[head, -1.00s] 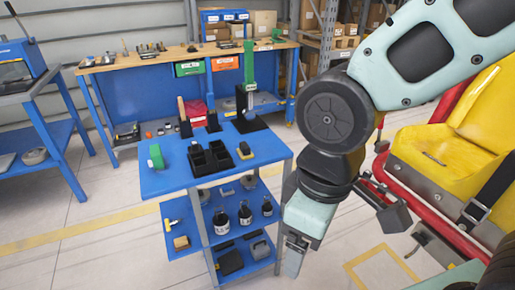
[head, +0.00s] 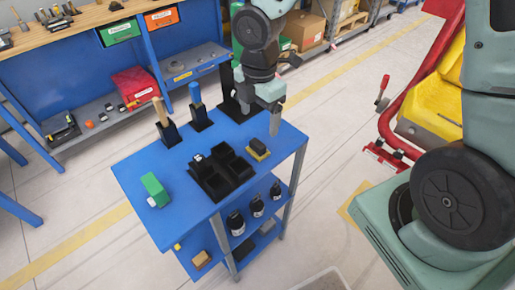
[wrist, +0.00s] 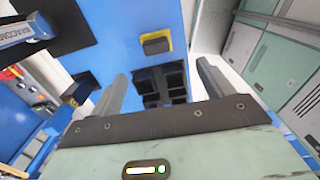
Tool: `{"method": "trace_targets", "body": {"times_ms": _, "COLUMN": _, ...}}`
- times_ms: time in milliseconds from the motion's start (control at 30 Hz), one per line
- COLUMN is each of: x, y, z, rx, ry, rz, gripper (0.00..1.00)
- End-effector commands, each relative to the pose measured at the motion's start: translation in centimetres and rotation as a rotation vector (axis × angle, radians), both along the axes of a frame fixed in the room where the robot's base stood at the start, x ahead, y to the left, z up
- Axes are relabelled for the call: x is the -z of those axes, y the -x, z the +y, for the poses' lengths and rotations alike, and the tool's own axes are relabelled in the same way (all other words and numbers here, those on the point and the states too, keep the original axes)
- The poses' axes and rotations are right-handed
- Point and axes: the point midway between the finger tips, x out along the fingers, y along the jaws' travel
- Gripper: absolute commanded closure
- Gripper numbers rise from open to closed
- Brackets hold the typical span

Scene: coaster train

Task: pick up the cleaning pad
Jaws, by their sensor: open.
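The cleaning pad appears to be the dark block on a yellow base (head: 258,150) on the blue cart top (head: 285,135), near its right side. It also shows in the wrist view (wrist: 156,43), above the middle of the picture and beyond my fingertips. My gripper (head: 274,122) is above the cart's far right part, slightly behind and to the right of the pad, not touching it. In the wrist view my gripper's fingers (wrist: 162,82) are spread apart with nothing held between them.
A black compartment tray (head: 222,175) stands left of the pad. A green block (head: 154,188) lies at the cart's left. Upright wooden (head: 160,113) and blue (head: 195,95) handles stand in black holders behind. Several bottles are on the lower shelf. A workbench (head: 60,75) stands behind.

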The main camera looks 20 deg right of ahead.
Motion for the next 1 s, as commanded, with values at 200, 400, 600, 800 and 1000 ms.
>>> {"method": "trace_targets", "body": {"times_ms": 200, "x": 4.4, "y": 0.1, "z": 0.1, "rx": -0.002, "ry": 0.000, "rz": 0.004, "gripper": 0.20}}
{"method": "trace_targets", "body": {"times_ms": 400, "x": 6.0, "y": 0.0, "z": 0.0, "rx": 0.000, "ry": 0.000, "rz": 0.001, "gripper": 0.20}}
{"method": "trace_targets", "body": {"times_ms": 600, "x": 8.1, "y": -0.4, "z": 0.1, "rx": 0.000, "ry": 0.001, "rz": 0.004, "gripper": 0.20}}
{"method": "trace_targets", "body": {"times_ms": 800, "x": 10.8, "y": -0.7, "z": 0.1, "rx": -0.001, "ry": 0.000, "rz": 0.003, "gripper": 0.20}}
{"method": "trace_targets", "body": {"times_ms": 1000, "x": 11.3, "y": -0.8, "z": 0.0, "rx": 0.001, "ry": -0.001, "rz": 0.000, "gripper": 0.20}}
